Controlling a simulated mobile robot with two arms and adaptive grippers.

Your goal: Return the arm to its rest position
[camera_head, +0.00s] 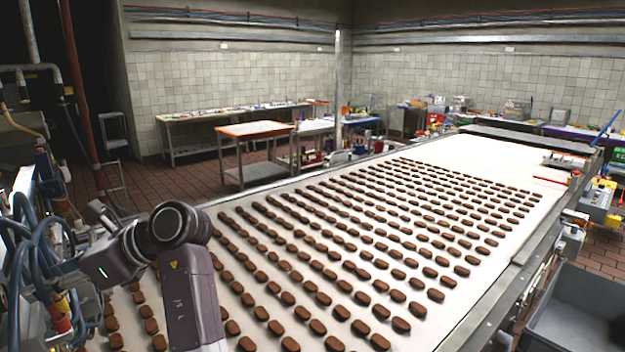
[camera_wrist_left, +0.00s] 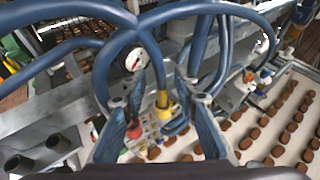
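My left arm (camera_head: 192,300) stands at the lower left of the head view, over the near left part of the belt. I cannot make out its fingers there. In the left wrist view the two blue-grey fingers of my left gripper (camera_wrist_left: 160,122) stand wide apart. I see nothing held between them. Thick blue hoses, a round gauge (camera_wrist_left: 136,59) and a yellow fitting (camera_wrist_left: 163,103) show beyond and around the fingers; I cannot tell whether any touch. My right arm and gripper are not in view.
A wide white conveyor belt (camera_head: 470,152) carries many rows of brown biscuits. Hose-covered machinery (camera_head: 45,215) stands close to my left arm at the left edge. A grey bin (camera_head: 575,310) is at lower right. Tables (camera_head: 252,129) stand along the back wall.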

